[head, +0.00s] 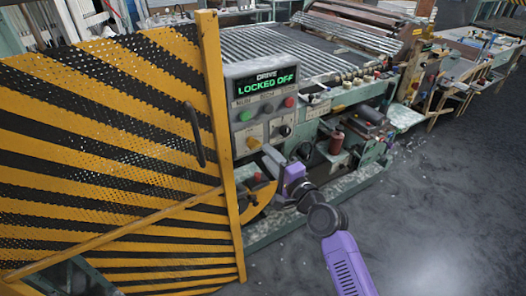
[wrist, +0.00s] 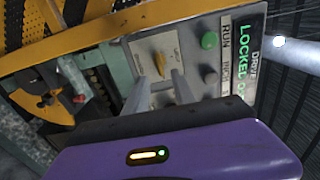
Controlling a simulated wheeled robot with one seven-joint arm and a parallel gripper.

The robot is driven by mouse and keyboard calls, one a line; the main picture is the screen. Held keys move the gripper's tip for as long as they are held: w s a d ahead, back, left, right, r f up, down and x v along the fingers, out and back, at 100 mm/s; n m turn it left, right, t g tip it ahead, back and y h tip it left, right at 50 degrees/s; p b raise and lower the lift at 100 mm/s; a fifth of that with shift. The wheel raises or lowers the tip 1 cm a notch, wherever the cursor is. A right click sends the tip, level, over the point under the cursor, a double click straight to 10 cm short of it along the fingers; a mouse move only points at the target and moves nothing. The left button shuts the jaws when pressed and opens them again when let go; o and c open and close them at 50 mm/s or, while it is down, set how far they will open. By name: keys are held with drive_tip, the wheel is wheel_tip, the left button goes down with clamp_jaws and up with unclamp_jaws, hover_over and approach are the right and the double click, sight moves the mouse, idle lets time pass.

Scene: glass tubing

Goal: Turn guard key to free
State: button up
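The guard key (wrist: 160,63) is a small yellow handle on a pale plate of the control panel (wrist: 203,45). In the head view the key (head: 253,143) sits at the panel's lower left. The panel's display (head: 265,82) reads "DRIVE LOCKED OFF" in green. My gripper (wrist: 160,78) is open in front of the plate, with its two grey fingers apart. In the wrist view the key shows in the gap between the fingertips; I cannot tell whether they touch it. In the head view my gripper (head: 272,157) is just below and right of the key.
A yellow-and-black striped mesh guard (head: 110,140) stands left of the panel. Green (head: 245,115) and red (head: 289,102) buttons and a black knob (head: 285,130) are near the key. A roller machine (head: 300,50) stands behind. The floor (head: 430,210) at right is clear.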

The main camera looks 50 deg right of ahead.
drive_tip(key=shift+v, duration=1.25)
drive_tip(key=s+a+f+n+g+y, duration=0.1)
drive_tip(key=s+a+n, duration=0.6)
drive_tip(key=s, duration=0.3)
drive_tip(key=s+a+f+n+y+b, duration=0.1)
drive_tip(key=s+a+n+y, duration=0.1)
drive_tip(key=s+a+n, duration=0.5)
drive_tip(key=s+a+f+n+g+y+b, duration=0.1)
drive_tip(key=s+a+n, duration=0.6)
drive_tip(key=s, duration=0.8)
drive_tip(key=a+y, duration=0.1)
drive_tip(key=a, duration=0.2)
drive_tip(key=shift+s+g, duration=0.2)
drive_tip(key=shift+g, duration=0.1)
